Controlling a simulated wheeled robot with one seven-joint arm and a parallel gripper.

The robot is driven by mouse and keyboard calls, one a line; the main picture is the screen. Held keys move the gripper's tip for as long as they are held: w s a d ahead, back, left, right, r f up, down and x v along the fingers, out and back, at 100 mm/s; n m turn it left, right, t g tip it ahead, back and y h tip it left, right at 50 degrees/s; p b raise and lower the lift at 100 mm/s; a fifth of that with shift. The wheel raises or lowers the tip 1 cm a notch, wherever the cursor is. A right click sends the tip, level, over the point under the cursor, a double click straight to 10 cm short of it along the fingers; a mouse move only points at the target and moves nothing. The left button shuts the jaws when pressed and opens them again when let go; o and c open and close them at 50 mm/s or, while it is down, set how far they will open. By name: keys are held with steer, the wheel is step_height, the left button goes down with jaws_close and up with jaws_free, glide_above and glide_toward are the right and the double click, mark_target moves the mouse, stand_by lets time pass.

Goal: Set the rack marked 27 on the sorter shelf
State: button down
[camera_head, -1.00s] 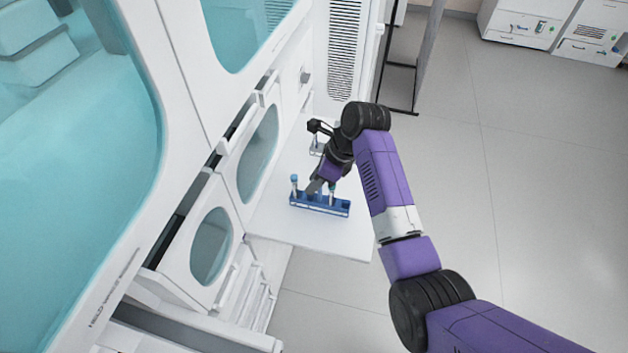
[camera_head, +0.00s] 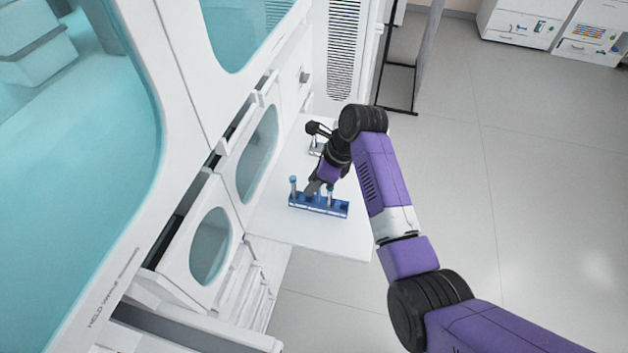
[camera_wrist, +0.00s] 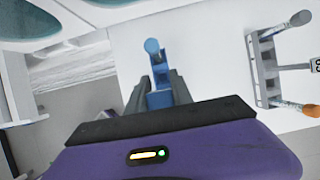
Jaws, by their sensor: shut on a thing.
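A blue rack (camera_head: 318,206) with a few tubes standing in it is at the white sorter shelf (camera_head: 350,243), over its near part. I cannot read a number on it, and whether it rests on the shelf or hangs just above it is unclear. My gripper (camera_head: 312,188) reaches down to the rack's middle and is shut on it. In the wrist view the blue rack (camera_wrist: 160,98) shows between the fingers, with a blue-capped tube (camera_wrist: 152,47) upright beyond it.
A grey rack (camera_wrist: 262,75) with tubes stands on the shelf farther back, partly behind my arm in the head view. The white machine front with oval windows (camera_head: 210,245) borders the shelf on the left. Open floor (camera_head: 530,190) lies to the right.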

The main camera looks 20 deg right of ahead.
steer(key=shift+f+p, duration=0.4)
steer(key=shift+f, duration=0.35)
stand_by(0.8)
steer(key=c, duration=1.1)
jaws_free()
steer(key=shift+o, duration=0.2)
steer(key=v, duration=0.7)
steer(key=shift+r, duration=0.35)
steer(key=shift+d, duration=0.1)
